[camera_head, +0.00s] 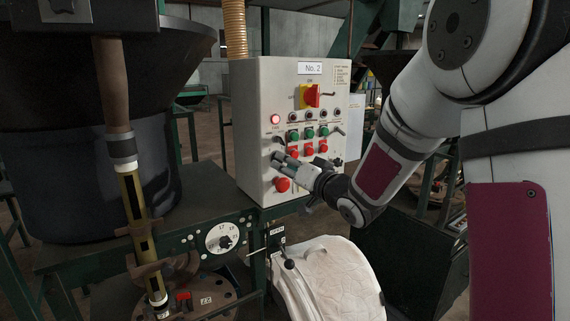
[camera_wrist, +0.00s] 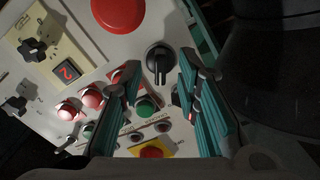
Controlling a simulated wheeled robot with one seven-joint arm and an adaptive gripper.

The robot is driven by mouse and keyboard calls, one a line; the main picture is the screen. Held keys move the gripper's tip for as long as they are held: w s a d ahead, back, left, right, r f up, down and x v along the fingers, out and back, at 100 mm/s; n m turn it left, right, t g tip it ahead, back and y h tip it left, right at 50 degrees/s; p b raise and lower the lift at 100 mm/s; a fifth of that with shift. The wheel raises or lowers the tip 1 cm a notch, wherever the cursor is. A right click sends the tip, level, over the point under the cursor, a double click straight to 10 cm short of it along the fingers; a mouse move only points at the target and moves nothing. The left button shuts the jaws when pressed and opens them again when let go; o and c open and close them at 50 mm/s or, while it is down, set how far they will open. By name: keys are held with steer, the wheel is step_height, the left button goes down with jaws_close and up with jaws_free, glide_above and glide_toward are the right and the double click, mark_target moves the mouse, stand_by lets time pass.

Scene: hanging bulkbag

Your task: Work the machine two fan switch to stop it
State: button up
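The No. 2 control box (camera_head: 255,175) is a pale cabinet in the middle of the head view. In the wrist view, a black rotary switch (camera_wrist: 158,62) with a white pointer line shows between and just beyond my gripper's fingertips. I cannot read its label or confirm that it is the fan switch. My gripper (camera_head: 278,158) is at the lower left of the panel face. In the wrist view my gripper (camera_wrist: 158,80) is open, its teal-padded fingers apart with a gap around the switch. I cannot tell whether they touch the panel.
A big red button (camera_head: 282,185) sits below the gripper. Green buttons (camera_head: 309,132), red buttons and a red-yellow main switch (camera_head: 310,96) are close by. A red lamp (camera_head: 275,119) glows. A dark hopper (camera_head: 90,170) stands left; a white sack (camera_head: 330,280) is below.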

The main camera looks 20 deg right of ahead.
steer(key=shift+w+a, duration=0.25)
steer(key=shift+w, duration=0.4)
jaws_close()
steer(key=shift+n, duration=0.3)
steer(key=n+b, duration=0.1)
steer(key=n, duration=0.4)
steer(key=shift+w+d, duration=0.1)
steer(key=n+b, duration=0.3)
steer(key=n, duration=0.3)
steer(key=shift+n, duration=0.3)
